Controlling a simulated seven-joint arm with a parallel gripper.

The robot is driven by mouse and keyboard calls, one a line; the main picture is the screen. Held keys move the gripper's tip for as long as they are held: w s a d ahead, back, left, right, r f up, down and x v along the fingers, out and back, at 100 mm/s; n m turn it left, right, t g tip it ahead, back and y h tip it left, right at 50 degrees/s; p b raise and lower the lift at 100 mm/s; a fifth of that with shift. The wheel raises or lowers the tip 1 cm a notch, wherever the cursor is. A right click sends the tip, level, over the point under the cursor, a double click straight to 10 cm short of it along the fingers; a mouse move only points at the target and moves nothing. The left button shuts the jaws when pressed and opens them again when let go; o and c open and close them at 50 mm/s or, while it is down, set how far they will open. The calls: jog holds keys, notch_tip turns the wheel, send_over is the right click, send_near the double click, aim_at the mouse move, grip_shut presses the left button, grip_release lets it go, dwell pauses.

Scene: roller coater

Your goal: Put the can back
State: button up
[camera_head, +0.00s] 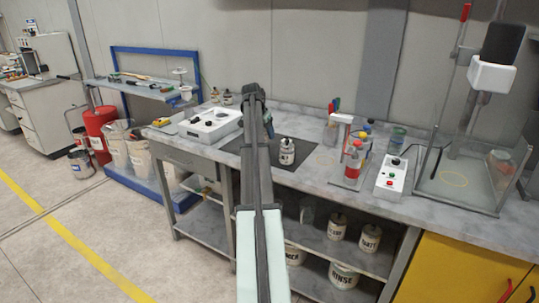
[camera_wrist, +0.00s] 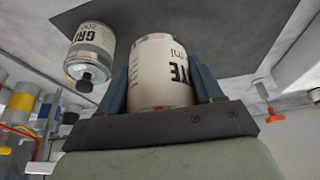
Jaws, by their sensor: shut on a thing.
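My gripper (camera_wrist: 160,78) is shut on a white can (camera_wrist: 152,60) with dark lettering ending in "TE", its blue fingers on either side of it. In the head view my gripper (camera_head: 266,122) is over the workbench; my arm hides the held can there. A second can with a black knob, labelled "GRI…" (camera_wrist: 90,50), stands apart to the left of the held can in the wrist view. In the head view a can (camera_head: 287,153) stands upright on the dark mat (camera_head: 312,148), just right of my arm.
A white device (camera_head: 212,124) is left on the bench. A red-and-white stand (camera_head: 354,165), a button box (camera_head: 391,174) and a clear-walled machine (camera_head: 465,165) are to the right. Several labelled cans, including "RINSE" (camera_head: 343,275), fill the lower shelf (camera_head: 320,262).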

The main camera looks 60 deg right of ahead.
jog(key=d+m, duration=0.2)
jog(key=d, duration=0.3)
jog(key=shift+m+g, duration=0.7)
jog(key=shift+m, duration=0.1)
jog(key=shift+f, duration=4.6)
jog(key=shift+f, duration=0.15)
jog(key=o, duration=1.3)
jog(key=v, duration=1.2)
jog(key=shift+r, duration=0.2)
